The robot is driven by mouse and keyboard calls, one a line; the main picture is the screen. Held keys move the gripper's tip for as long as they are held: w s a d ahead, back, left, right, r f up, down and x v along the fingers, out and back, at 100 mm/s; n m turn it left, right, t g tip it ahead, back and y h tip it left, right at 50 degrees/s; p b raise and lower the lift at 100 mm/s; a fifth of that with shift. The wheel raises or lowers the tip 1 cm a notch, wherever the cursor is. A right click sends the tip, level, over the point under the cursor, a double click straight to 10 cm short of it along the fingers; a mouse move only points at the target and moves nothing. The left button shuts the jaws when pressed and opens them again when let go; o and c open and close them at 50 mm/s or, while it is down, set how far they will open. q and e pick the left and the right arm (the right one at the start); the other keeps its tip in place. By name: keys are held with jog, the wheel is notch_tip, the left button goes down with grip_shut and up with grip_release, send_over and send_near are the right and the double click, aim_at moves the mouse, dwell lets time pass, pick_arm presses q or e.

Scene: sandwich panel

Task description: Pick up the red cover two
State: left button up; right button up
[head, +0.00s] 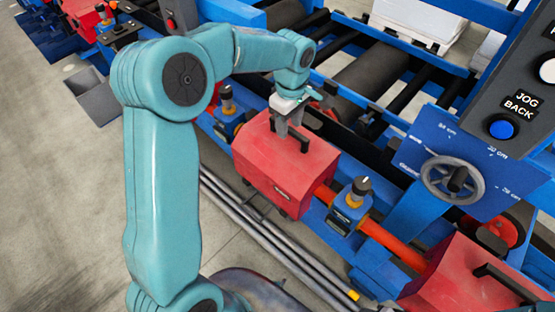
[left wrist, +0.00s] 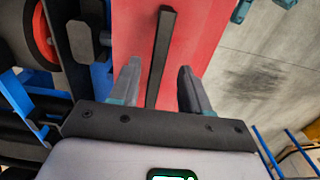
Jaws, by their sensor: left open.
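A red box-shaped cover (head: 275,178) with a black bar handle (head: 304,140) sits on the blue machine in the middle of the head view. My left gripper (head: 290,130) is above this cover at its handle, pointing down. In the left wrist view the red cover (left wrist: 205,35) fills the upper middle, and the black handle (left wrist: 160,55) runs between the two open fingers of my left gripper (left wrist: 160,85). The fingers look apart from the handle on both sides. No number shows on the cover. My right gripper is not in view.
Another red cover (head: 460,280) with a black handle is at the lower right. Black-knobbed blocks (head: 352,200) stand on both sides of the middle cover. A handwheel (head: 452,180) and a control panel (head: 505,110) are at the right. Grey floor (head: 60,190) is open at the left.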

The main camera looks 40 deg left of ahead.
aim_at(289, 128)
pick_arm(q)
jog(key=f, duration=0.4)
jog(key=shift+w+a, duration=0.2)
jog(key=shift+w, duration=0.1)
jog(key=shift+s+d+r, duration=0.1)
jog(key=shift+s+r, duration=0.1)
jog(key=shift+s, duration=0.05)
jog(key=shift+w+f, duration=0.15)
jog(key=shift+w, duration=0.05)
grip_shut()
jog(key=shift+s, duration=0.1)
jog(key=shift+r, duration=0.2)
